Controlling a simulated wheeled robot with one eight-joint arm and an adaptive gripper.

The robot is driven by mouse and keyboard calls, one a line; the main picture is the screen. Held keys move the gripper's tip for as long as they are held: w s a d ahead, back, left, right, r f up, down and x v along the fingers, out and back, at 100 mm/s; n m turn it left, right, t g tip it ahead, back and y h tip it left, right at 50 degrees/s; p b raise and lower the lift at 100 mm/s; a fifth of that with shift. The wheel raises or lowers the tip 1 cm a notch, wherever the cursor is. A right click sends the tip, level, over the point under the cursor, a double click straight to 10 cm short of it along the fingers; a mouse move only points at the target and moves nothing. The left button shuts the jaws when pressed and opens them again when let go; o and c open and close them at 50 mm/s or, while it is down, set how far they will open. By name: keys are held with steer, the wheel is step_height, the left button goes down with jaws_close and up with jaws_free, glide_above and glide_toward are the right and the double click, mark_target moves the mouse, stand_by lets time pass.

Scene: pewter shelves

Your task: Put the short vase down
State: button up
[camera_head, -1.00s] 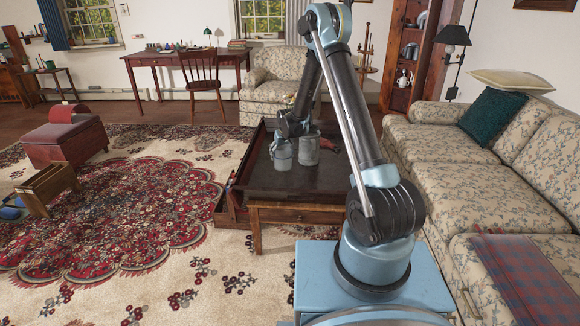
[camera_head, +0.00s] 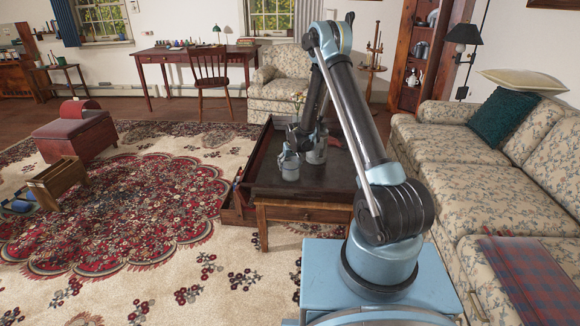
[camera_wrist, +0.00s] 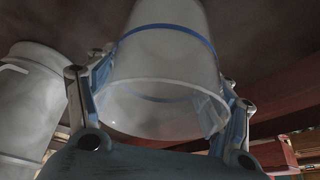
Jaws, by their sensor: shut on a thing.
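The vase in my gripper (camera_wrist: 160,100) is pale, see-through grey with a blue band, and fills the middle of the wrist view (camera_wrist: 165,62). Both fingers press on its sides. In the head view the held vase (camera_head: 290,173) is small and grey, over the near part of the dark tabletop (camera_head: 320,182). I cannot tell whether its base touches the top. A second grey vessel (camera_head: 316,155) stands behind it to the right, and shows at the left of the wrist view (camera_wrist: 28,105). The two are apart.
The dark table has a wooden front with a drawer (camera_head: 308,214). A reddish thing (camera_head: 333,139) lies at its far right, partly behind my arm. The floral sofa (camera_head: 470,165) is close on the right. Bare tabletop shows in front of the vessels.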

steer(key=o, duration=1.6)
steer(key=shift+r, duration=0.1)
steer(key=s+d+r, duration=0.4)
steer(key=r, duration=0.4)
steer(key=s+d+r+m, duration=0.1)
steer(key=s+d+r, duration=0.25)
steer(key=r, duration=0.45)
steer(key=s+d+r, duration=0.3)
steer(key=s+r, duration=0.2)
steer(key=r, duration=0.2)
steer(key=s+d+r+h, duration=0.1)
steer(key=s+d+r, duration=0.7)
steer(key=s, duration=0.4)
steer(key=s+d+f+m, duration=0.1)
steer(key=s+d, duration=0.2)
steer(key=s, duration=0.6)
steer(key=s+d+f+m+g, duration=0.1)
steer(key=s+d, duration=0.2)
steer(key=s, duration=0.7)
steer(key=s+d+f+m+g, duration=0.1)
steer(key=s+d, duration=0.3)
steer(key=s, duration=0.6)
steer(key=shift+f+h, duration=0.3)
steer(key=shift+f, duration=0.15)
